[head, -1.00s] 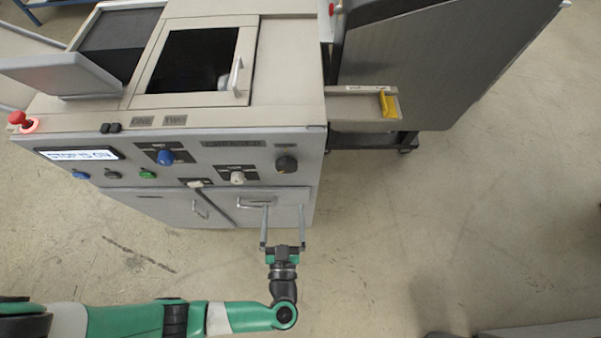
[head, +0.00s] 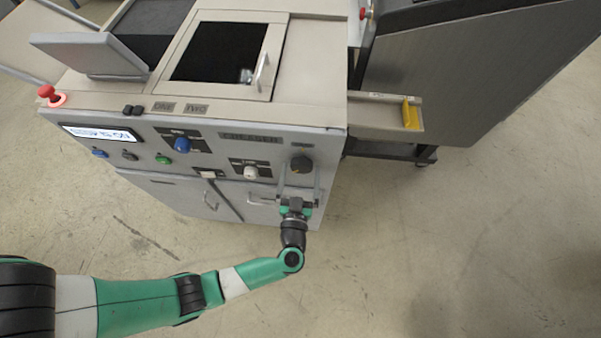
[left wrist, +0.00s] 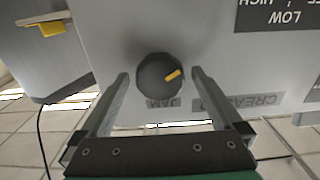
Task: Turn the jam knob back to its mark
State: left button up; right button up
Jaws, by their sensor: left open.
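The jam knob (head: 301,164) is a dark round knob at the right end of the machine's front panel. In the left wrist view the jam knob (left wrist: 160,76) shows a yellow pointer aimed toward the upper right of that picture, away from the JAM label (left wrist: 162,103). My left gripper (head: 300,172) is open in front of the panel. In the left wrist view its two fingers (left wrist: 158,78) stand on either side of the knob with a gap at each side. I cannot tell whether the fingertips reach the panel. My right gripper is not in view.
A white knob (head: 250,172) and a blue knob (head: 182,145) sit left of the jam knob. A cabinet door handle (head: 262,200) is just below. A side tray (head: 385,122) with a yellow piece (head: 411,115) sticks out on the right. The floor in front is clear.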

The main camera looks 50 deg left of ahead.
pick_arm(q)
jog(key=c, duration=1.3)
